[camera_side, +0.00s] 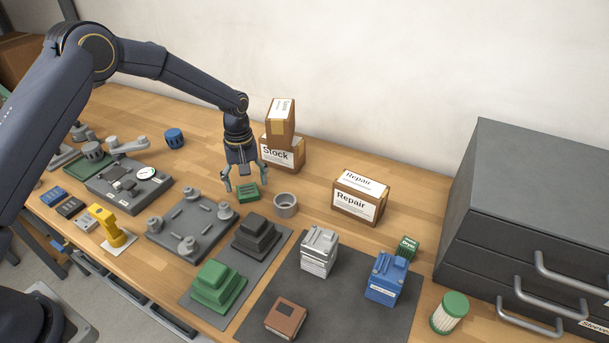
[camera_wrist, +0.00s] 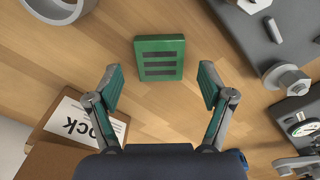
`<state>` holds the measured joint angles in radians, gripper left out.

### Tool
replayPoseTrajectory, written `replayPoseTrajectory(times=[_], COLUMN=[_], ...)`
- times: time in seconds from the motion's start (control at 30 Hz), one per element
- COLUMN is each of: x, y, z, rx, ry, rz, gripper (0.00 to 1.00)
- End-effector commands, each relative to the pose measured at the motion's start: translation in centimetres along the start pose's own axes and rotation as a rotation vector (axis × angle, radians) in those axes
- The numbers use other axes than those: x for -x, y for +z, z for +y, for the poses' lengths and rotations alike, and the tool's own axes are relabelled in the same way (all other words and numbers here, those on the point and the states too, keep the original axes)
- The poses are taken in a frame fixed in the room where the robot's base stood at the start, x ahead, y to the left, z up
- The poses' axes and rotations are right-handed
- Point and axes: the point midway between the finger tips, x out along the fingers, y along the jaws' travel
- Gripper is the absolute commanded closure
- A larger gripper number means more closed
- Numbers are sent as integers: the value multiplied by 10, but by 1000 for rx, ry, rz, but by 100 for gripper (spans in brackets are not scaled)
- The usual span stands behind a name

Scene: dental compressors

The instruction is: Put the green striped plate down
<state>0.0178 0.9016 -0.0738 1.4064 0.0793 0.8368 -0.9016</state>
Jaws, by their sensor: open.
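The green striped plate (camera_side: 248,192) lies flat on the wooden table in the side view, just below and beside my gripper. In the wrist view the plate (camera_wrist: 159,57) is a green block with dark stripes, lying ahead of the fingertips and centred between them. My gripper (camera_side: 243,188) is open and empty, pointing down. In the wrist view both fingers of my gripper (camera_wrist: 160,86) are spread wide on either side, apart from the plate. Nothing hides the plate in the wrist view.
A grey ring (camera_side: 286,205) stands right of the plate. The Stock box (camera_side: 283,153) is behind, with a smaller box (camera_side: 281,116) on top. A grey baseplate with knobs (camera_side: 190,225) lies in front. The Repair box (camera_side: 360,197) stands further right. Bare table surrounds the plate.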

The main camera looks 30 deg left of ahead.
Motion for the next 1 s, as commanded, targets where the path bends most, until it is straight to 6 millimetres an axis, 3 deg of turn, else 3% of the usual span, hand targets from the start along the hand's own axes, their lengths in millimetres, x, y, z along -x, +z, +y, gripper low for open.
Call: replayPoseTrajectory(times=[0.3,0.57,0.63,0.77,0.9,1.0], x=[72,105,122,176,236,263], y=[0,2,5,24,62,95], z=[1,-2,-7,-35,-86,-126], rx=[-1,-9,-35,-138,-301,-416], ry=[3,6,18,61,114,144], rz=[3,5,19,74,163,232], gripper=[19,19,19,19,19,19])
